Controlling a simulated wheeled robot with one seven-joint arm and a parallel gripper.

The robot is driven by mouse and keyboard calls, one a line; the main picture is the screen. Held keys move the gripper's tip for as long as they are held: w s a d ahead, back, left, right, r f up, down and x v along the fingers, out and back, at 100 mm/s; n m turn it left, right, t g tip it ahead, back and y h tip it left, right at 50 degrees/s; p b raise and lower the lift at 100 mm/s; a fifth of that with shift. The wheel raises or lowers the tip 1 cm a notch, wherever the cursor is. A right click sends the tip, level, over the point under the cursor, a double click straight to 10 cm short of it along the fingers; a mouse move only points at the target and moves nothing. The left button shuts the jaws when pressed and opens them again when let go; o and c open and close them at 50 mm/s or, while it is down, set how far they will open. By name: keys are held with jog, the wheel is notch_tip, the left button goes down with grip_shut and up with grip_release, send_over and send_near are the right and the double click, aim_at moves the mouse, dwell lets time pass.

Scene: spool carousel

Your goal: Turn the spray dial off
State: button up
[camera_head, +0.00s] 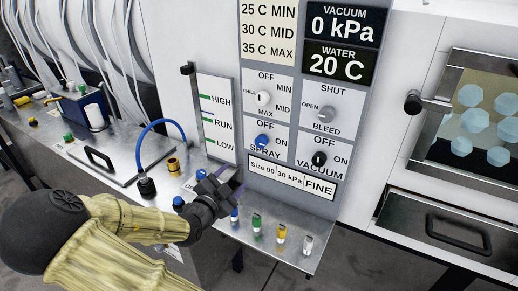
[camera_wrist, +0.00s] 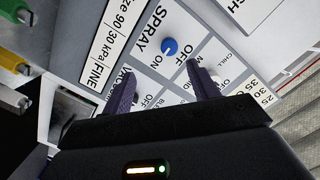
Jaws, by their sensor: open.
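The blue spray dial (camera_head: 263,141) sits on the grey control panel, with OFF above it, ON to its right and SPRAY below. It also shows in the wrist view (camera_wrist: 170,46), uncovered, with a small pale mark on its face. I cannot tell surely which word the mark points to. My gripper (camera_head: 238,180) is below and left of the dial in the head view, apart from it. In the wrist view its two dark purple fingers (camera_wrist: 163,82) are spread with nothing between them, and the dial lies just beyond the fingertips.
The chill dial (camera_head: 263,98), bleed dial (camera_head: 327,113) and black vacuum dial (camera_head: 319,158) surround the spray dial. Several coloured valves, including a yellow one (camera_head: 281,234), stand on the metal ledge below. A blue hose (camera_head: 150,130) arches at left.

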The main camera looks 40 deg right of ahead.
aim_at(260, 144)
jog(key=shift+s+d+r+m+h, duration=0.1)
jog(key=shift+r+m+h, duration=0.3)
jog(key=shift+r+h, duration=0.3)
jog(key=shift+d+r, duration=0.1)
jog(key=p+x, duration=0.2)
jog(key=x, duration=1.5)
jog(key=shift+p, duration=0.4)
jog(key=shift+c, duration=0.4)
jog(key=c, duration=0.9)
